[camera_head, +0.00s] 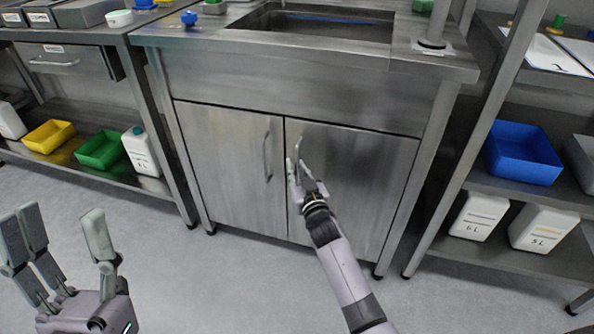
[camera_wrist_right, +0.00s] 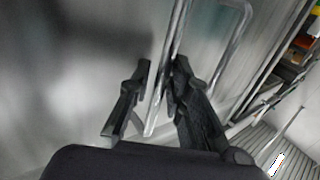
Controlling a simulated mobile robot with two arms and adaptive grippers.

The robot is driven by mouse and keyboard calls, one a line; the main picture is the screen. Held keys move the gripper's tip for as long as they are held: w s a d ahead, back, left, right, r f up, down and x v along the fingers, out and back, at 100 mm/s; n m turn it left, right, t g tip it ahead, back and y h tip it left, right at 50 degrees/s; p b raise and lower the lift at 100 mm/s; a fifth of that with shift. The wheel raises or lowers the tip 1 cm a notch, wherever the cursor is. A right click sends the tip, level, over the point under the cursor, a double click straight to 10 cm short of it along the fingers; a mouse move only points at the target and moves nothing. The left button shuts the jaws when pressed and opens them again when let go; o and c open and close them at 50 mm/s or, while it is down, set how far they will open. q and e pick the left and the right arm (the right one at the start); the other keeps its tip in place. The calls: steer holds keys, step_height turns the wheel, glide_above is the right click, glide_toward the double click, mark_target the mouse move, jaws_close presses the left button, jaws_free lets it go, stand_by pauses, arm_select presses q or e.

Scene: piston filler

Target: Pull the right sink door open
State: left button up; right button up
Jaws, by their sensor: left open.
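The right sink door (camera_head: 352,185) is a plain steel panel under the sink and looks shut, level with the left door (camera_head: 228,160). Its curved handle (camera_head: 299,146) is near its left edge, partly hidden by my right gripper (camera_head: 301,170). In the right wrist view, the fingers of my right gripper (camera_wrist_right: 158,82) stand on either side of a thin metal bar (camera_wrist_right: 180,25). Whether they press on it is not clear. My left gripper (camera_head: 68,245) is open and empty, low at the left, away from the doors.
The left door's handle (camera_head: 267,157) is just left of my right gripper. A shelf with a yellow bin (camera_head: 48,136) and a green bin (camera_head: 100,150) stands left. A rack with a blue bin (camera_head: 523,153) and white canisters stands right. The floor before the doors is clear.

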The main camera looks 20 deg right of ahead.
steer(key=shift+c, duration=0.2)
jaws_close()
stand_by(0.5)
